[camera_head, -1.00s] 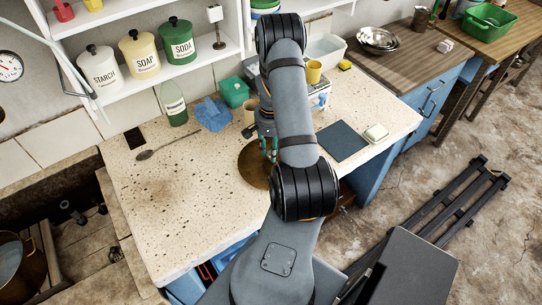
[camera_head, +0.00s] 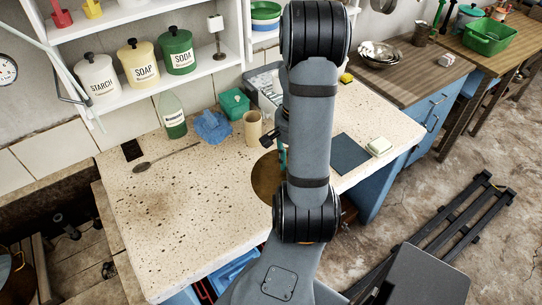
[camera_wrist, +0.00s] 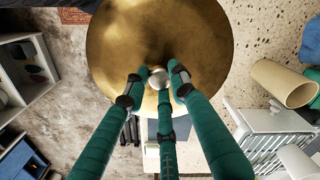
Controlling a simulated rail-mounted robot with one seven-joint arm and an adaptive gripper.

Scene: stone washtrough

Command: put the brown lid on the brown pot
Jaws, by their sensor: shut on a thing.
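The brown lid (camera_head: 266,178) is a round, brassy disc, partly hidden behind my arm in the head view. In the wrist view the lid (camera_wrist: 120,50) fills the top middle, with its pale round knob (camera_wrist: 158,78) between the green fingertips. My gripper (camera_wrist: 155,82) is shut on this knob. In the head view the gripper is mostly hidden by my arm, and I cannot tell how high the lid is above the counter. The brown pot (camera_head: 26,284) is at the lower left edge of the head view, in the dark trough area, and is cut off by the frame.
The speckled counter (camera_head: 190,215) has clear room at its left and front. A spoon (camera_head: 165,157), blue cloth (camera_head: 212,127), green bottle (camera_head: 174,118) and beige cup (camera_head: 252,128) stand or lie along the back. A dark mat (camera_head: 350,154) and soap (camera_head: 379,146) are at the right.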

